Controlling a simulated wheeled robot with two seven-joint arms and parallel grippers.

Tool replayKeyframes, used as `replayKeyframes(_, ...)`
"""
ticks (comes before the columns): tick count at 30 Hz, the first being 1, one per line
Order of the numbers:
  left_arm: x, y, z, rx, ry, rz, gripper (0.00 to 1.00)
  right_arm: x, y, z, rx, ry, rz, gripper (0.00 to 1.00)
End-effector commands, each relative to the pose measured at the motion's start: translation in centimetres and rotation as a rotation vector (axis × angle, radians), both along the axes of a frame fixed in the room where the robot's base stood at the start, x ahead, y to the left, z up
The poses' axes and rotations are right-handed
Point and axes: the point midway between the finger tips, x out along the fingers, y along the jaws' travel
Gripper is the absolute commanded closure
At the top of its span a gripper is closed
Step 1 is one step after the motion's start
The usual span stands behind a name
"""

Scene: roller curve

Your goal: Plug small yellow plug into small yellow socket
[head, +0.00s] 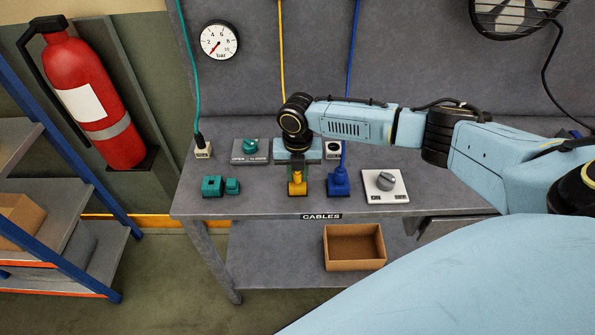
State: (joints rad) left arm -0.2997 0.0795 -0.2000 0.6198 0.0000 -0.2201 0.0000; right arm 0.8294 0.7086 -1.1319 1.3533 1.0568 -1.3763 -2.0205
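A small yellow plug or connector body (297,188) is at the front middle of the grey workbench, directly below my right gripper (297,175). The gripper points down, with its fingers at the yellow piece's upper part. Whether they touch or grip it is too small to tell. The yellow cable (282,50) hangs down the back panel and goes out of sight behind my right wrist. I cannot make out a separate yellow socket; my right gripper and wrist cover part of the bench there. My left gripper is not in view.
A blue connector (339,184) stands close right of the yellow piece, beside a white dial box (385,186). Teal blocks (213,186) sit to the left. Behind are a white socket (202,150) with a teal cable, a grey teal-knobbed box (251,150) and another white box (333,149).

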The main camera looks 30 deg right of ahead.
Motion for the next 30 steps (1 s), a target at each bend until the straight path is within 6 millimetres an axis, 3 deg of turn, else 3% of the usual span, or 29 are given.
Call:
replayKeyframes(5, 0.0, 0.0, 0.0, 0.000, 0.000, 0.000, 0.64, 0.0, 0.0, 0.0, 0.000, 0.000, 0.000, 0.54)
replayKeyframes(16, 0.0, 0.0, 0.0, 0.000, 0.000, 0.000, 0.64, 0.0, 0.0, 0.8, -0.001, -0.001, 0.000, 0.54)
replayKeyframes(30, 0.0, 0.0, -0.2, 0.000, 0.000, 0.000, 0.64, 0.1, 0.0, 10.4, 0.000, -0.004, 0.001, 0.54)
